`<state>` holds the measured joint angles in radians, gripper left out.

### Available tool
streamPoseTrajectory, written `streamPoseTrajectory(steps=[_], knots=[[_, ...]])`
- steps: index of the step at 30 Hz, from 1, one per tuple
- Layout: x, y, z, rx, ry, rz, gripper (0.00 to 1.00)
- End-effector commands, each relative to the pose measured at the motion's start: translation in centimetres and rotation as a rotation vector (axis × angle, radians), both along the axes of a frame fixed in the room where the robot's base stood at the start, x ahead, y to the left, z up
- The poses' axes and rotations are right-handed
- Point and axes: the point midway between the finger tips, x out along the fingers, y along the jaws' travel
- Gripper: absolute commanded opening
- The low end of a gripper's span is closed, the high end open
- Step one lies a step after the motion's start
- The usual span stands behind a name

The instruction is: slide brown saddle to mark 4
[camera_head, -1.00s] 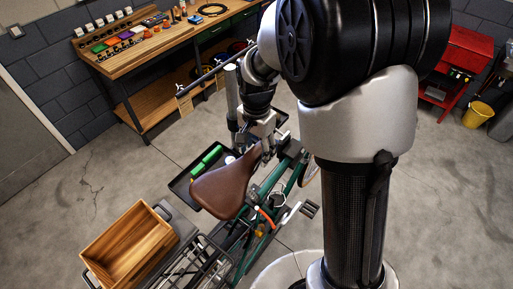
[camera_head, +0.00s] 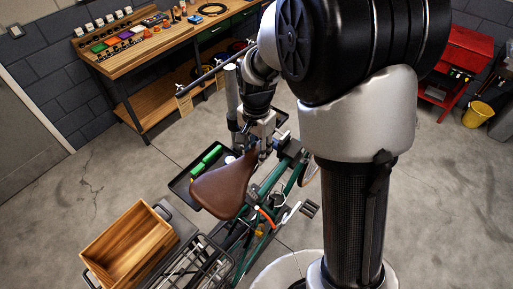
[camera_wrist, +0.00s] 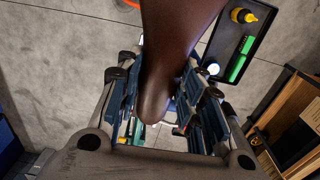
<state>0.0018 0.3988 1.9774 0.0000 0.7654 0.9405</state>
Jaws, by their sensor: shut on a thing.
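The brown saddle (camera_head: 222,189) sits above the green bike frame (camera_head: 270,180) in the head view, its broad end toward the lower left. My gripper (camera_head: 262,146) is at the saddle's narrow nose end. In the wrist view the saddle (camera_wrist: 170,50) runs down between the two fingers of my gripper (camera_wrist: 160,108), which are shut on its nose from both sides. The mark 4 and the scale cannot be made out in either view.
A black tray (camera_head: 180,187) with green grips lies left of the saddle. A wooden crate (camera_head: 127,247) and a black rack (camera_head: 190,262) are at the lower left. The workbench (camera_head: 150,60) stands behind. The floor at left is clear.

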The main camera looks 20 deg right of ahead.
Motion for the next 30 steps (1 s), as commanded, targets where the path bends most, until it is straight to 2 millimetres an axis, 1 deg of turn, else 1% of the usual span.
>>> streamPoseTrajectory(steps=[2,8,11,16,24,25,30], knots=[[0.0,0.0,0.0,0.000,0.000,0.000,0.00],[0.0,0.0,-0.1,0.000,0.000,0.000,0.00],[0.1,-0.2,-0.9,0.000,0.000,0.000,0.00],[0.5,-0.7,-3.0,0.000,0.000,0.000,0.00],[0.6,-0.7,-2.8,0.000,0.000,0.000,0.00],[0.6,-0.7,-2.8,0.000,0.000,0.000,0.35],[0.6,-0.7,-2.8,0.000,0.000,0.000,0.47]])
